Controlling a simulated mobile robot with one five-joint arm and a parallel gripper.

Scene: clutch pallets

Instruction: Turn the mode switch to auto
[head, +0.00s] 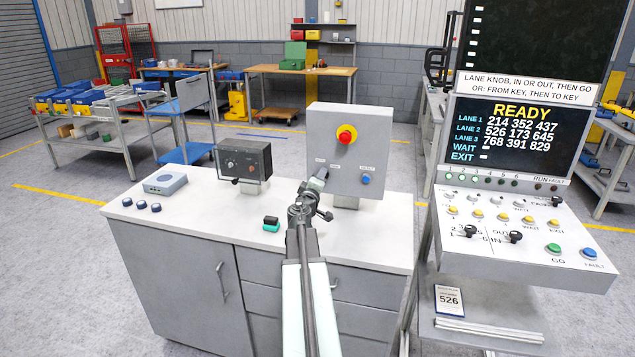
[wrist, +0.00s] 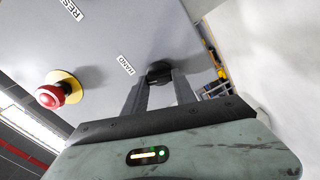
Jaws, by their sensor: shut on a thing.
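The mode switch is a small black knob (wrist: 158,72) on the face of a grey control box (head: 372,130). In the wrist view a label reading HAND sits beside it. My gripper (wrist: 160,84) is shut on the knob, its two grey fingers reaching to the panel. Which way the knob points cannot be told. A red emergency button on a yellow disc (head: 346,135) and a blue button (head: 366,180) are on the same face.
The box stands on a white-topped cabinet (head: 180,220). A dark box with dials (head: 243,162), a grey device (head: 165,184), small dark blue knobs and a black-and-green piece (head: 271,223) share the top. A control console (head: 520,220) with a READY screen stands at right.

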